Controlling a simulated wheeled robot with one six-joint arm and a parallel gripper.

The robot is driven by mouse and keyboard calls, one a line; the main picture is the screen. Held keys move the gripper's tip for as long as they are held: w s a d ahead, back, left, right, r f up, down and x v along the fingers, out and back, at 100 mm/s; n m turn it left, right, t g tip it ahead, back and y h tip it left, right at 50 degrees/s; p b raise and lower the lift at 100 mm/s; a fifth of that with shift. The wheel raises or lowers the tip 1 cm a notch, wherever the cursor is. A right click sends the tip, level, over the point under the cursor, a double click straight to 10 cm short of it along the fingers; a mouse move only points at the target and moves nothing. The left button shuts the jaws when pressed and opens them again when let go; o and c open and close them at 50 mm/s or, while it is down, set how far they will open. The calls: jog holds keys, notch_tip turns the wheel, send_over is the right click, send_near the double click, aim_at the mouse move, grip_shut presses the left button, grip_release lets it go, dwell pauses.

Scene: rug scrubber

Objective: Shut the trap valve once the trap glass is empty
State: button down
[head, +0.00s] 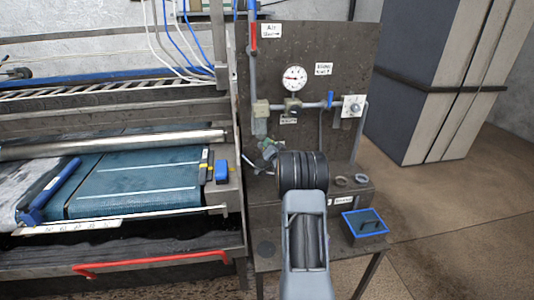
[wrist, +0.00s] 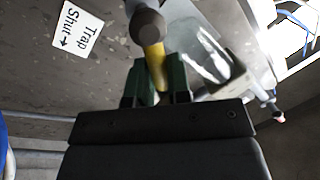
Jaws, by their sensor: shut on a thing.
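My gripper (head: 267,152) reaches up to the pipework on the grey panel. In the wrist view its dark green fingers (wrist: 156,85) are shut on the yellow lever (wrist: 155,62) of the trap valve. The lever comes from a rounded grey valve body (wrist: 147,25). A sign (wrist: 78,30) reading "Trap Shut" with an arrow is left of the lever. A clear glass (wrist: 208,52), apparently the trap glass, is just right of the fingers. Bright reflections lie on it, and I cannot tell whether liquid is inside. In the head view my arm hides most of the lever.
A round gauge (head: 294,78) and a pipe with a blue lever (head: 330,99) are on the panel. A blue-edged tray (head: 364,223) is on the bench at right. The rug machine (head: 130,185) stands left. Open floor (head: 450,220) lies to the right.

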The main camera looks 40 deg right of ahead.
jog(key=f+m+h+b, duration=0.1)
jog(key=m+b, duration=0.2)
jog(key=m, duration=0.1)
jog(key=d+f+m+h+b, duration=0.1)
jog(key=m+b, duration=0.2)
jog(key=m, duration=0.1)
jog(key=f+m+h+b, duration=0.1)
jog(key=m+b, duration=0.3)
jog(key=shift+s+d+f, duration=0.2)
jog(key=shift+s+f, duration=0.1)
jog(key=shift+s, duration=0.05)
jog(key=shift+m, duration=0.3)
jog(key=c, duration=1.1)
grip_release()
jog(key=b+v, duration=0.1)
jog(key=v, duration=1.2)
jog(key=shift+s+a, duration=0.3)
jog(key=shift+a, duration=0.05)
